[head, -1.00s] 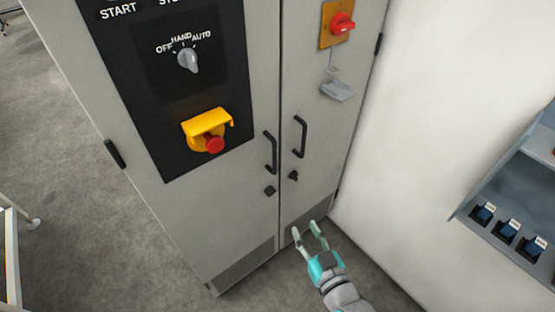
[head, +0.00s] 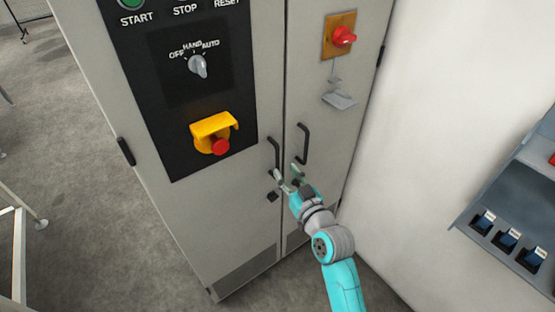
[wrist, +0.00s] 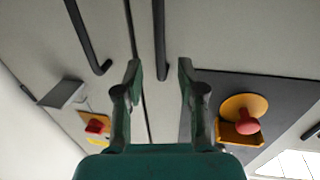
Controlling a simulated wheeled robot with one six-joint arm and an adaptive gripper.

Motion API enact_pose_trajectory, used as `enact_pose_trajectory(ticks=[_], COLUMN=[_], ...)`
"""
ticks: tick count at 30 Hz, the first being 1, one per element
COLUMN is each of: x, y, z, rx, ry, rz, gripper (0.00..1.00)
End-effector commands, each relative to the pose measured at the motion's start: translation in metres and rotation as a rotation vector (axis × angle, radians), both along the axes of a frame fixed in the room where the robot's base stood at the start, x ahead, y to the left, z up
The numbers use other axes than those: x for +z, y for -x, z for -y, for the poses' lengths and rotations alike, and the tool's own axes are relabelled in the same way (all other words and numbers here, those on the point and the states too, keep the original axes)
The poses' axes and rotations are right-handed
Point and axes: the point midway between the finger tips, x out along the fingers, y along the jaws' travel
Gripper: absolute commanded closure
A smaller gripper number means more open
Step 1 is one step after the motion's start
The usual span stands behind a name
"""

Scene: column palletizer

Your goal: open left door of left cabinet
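The grey cabinet's left door (head: 225,235) is closed and carries a black control panel. Its black bar handle (head: 274,153) is near the seam, and it also shows in the wrist view (wrist: 160,35). My gripper (head: 288,173) is open in front of the handles' lower ends. In the wrist view the left door's handle end lies between my open fingertips (wrist: 159,72) in the picture; I cannot tell whether the fingers are around it or short of it. The right door's handle (head: 303,143) is just to the right, and outside my fingers in the wrist view (wrist: 88,38).
A yellow-guarded red button (head: 215,133) sticks out of the left door. The right door has a red rotary switch (head: 344,36) and a grey bracket (head: 339,100). A white wall (head: 430,110) and blue-grey shelf (head: 500,205) stand right. Floor on the left is mostly clear.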

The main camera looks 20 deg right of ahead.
Motion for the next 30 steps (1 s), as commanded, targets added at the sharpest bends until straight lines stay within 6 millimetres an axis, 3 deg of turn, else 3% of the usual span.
enact_pose_trajectory(ticks=[6,12,25,30], x=[0.001,0.0,0.0,0.0], y=[-0.037,-0.059,-0.067,-0.067], z=[-0.005,-0.007,-0.008,-0.008], rx=[0.001,0.0,0.0,0.0], ry=[0.001,0.001,0.001,0.001], rz=[0.001,0.0,0.0,-0.001], gripper=[0.61,0.61,0.61,1.0])
